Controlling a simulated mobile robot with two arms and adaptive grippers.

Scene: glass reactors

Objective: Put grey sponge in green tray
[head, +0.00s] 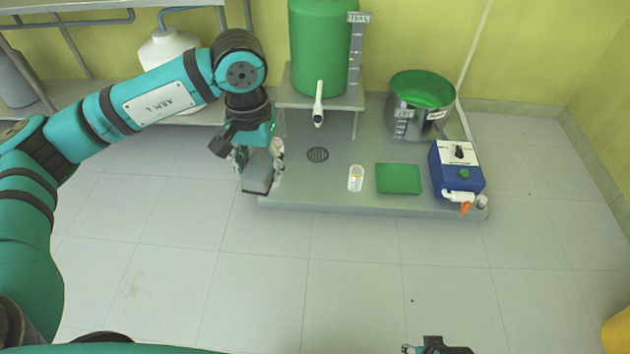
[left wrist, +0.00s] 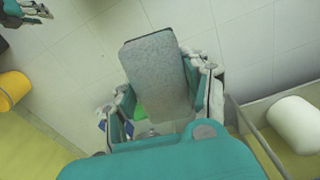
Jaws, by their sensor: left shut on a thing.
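The grey sponge (head: 257,183) is a flat grey block held in my left gripper (head: 260,164), over the left front corner of the low grey platform. In the left wrist view the sponge (left wrist: 158,75) sits between the two fingers of my left gripper (left wrist: 165,100), its long end sticking out past them. The green tray (head: 398,179) lies flat and empty on the platform, well to the right of my left gripper. My right gripper (head: 436,347) shows only partly at the bottom edge of the head view, and its fingers cannot be made out clearly.
On the platform (head: 340,203), a small white bottle (head: 356,178) stands just left of the tray and a blue box (head: 455,168) just right. Behind are a green tank (head: 320,50) with a white spout (head: 318,104) and a steel pot (head: 419,104). The floor in front is clear.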

